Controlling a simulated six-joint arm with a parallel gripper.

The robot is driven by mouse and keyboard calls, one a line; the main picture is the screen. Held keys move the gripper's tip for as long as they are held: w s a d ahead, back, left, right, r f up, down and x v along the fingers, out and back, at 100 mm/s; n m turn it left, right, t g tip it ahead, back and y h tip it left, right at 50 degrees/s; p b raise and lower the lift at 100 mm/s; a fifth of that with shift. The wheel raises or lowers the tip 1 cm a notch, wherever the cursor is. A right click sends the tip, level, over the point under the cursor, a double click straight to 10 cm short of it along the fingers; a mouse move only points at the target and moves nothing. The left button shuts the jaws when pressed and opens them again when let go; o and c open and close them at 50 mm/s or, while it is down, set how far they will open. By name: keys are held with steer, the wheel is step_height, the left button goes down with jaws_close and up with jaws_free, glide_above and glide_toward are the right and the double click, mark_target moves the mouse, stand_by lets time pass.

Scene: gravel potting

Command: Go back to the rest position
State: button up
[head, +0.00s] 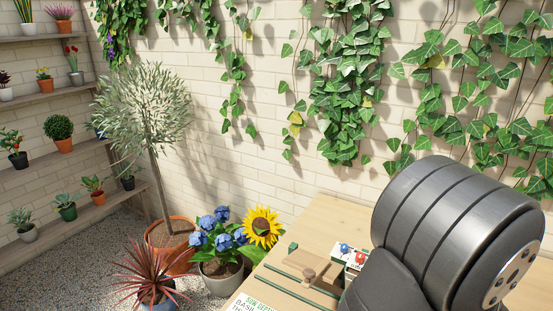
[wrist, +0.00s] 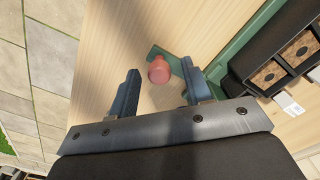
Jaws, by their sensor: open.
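My gripper (wrist: 160,66) is open in the wrist view, its two dark blue-grey fingers apart. A small reddish rounded object (wrist: 158,71) shows between the fingertips, over the wooden table (wrist: 120,30). I cannot tell how far below the fingers it is; neither finger appears to grip it. In the head view my dark arm link fills the lower right, and the gripper itself is out of sight.
A green strip (wrist: 245,40) and a black tray with square compartments (wrist: 300,47) lie right in the wrist view. The head view shows the table (head: 345,210), a wooden knob (head: 308,274), a printed card (head: 243,304), a sunflower (head: 262,227) and a potted tree (head: 150,100) beside the table.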

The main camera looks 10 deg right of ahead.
step_height(320, 180, up, 17)
step_height(320, 180, down, 18)
steer(key=shift+r, duration=0.25)
steer(key=w+a, duration=1.2)
steer(key=w, duration=0.1)
steer(key=w+a, duration=0.6)
steer(key=a, duration=0.1)
steer(key=shift+w+r, duration=0.2)
steer(key=shift+r, duration=0.1)
steer(key=shift+a+r, duration=0.15)
steer(key=shift+r, duration=2.7)
